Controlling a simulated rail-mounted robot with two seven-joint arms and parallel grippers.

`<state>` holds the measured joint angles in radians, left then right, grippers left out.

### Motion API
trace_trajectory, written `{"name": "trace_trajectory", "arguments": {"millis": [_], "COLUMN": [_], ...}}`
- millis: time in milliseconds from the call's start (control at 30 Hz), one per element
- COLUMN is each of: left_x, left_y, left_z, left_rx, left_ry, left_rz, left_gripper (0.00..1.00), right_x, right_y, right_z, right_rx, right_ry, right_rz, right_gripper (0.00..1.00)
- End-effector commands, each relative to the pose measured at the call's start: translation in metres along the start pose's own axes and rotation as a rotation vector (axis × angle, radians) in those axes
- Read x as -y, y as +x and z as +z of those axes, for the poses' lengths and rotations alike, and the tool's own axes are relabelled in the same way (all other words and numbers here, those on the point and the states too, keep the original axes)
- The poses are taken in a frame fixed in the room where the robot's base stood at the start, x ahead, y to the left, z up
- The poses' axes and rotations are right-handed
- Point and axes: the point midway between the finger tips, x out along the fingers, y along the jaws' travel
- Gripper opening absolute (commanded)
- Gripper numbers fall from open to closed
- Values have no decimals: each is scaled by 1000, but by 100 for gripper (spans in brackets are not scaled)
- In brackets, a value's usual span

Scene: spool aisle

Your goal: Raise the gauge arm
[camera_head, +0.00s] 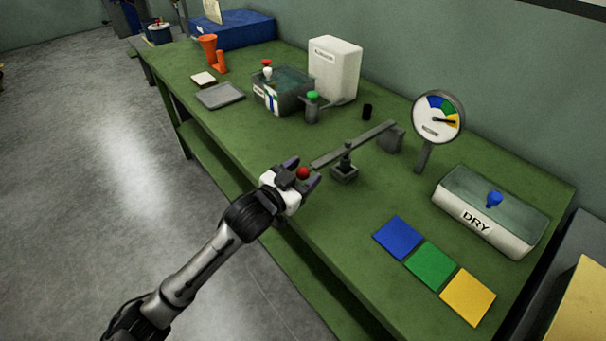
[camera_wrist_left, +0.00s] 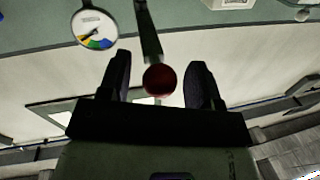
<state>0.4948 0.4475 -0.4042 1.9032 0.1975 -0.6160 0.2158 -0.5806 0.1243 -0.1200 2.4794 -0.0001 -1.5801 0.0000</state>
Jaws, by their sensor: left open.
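The gauge arm (camera_head: 352,145) is a grey bar on a small dark pivot stand (camera_head: 344,171) on the green bench. A red ball knob (camera_head: 303,173) is at its near left end, and a grey block (camera_head: 391,138) is at its far end. My left gripper (camera_head: 304,178) is open, with the red knob between its fingers. In the left wrist view the knob (camera_wrist_left: 160,80) sits between the two dark fingers, with visible space on both sides. The round gauge (camera_head: 438,117) stands behind, its needle pointing at the yellow sector. My right gripper is not in view.
Blue, green and yellow squares (camera_head: 431,266) lie at the bench's front right. A box marked DRY (camera_head: 490,212) with a blue knob stands at the right. A grey tray (camera_head: 219,96), a glass-topped box (camera_head: 283,92) and a white container (camera_head: 334,70) stand farther left.

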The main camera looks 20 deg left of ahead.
Motion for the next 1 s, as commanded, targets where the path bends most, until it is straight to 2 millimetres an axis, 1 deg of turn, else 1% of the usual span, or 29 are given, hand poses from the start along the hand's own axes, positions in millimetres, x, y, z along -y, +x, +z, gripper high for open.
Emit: {"name": "trace_trajectory", "arguments": {"millis": [300, 900, 1000], "left_x": [0, 0, 0], "left_y": [1, 1, 1], "left_z": [0, 0, 0], "left_rx": [0, 0, 0], "left_ry": [0, 0, 0], "left_rz": [0, 0, 0], "left_gripper": [58, 1, 0], "right_x": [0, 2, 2], "right_y": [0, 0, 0], "right_z": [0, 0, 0], "right_rx": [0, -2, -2], "right_ry": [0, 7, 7], "right_rz": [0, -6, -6], "right_gripper": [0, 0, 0]}}
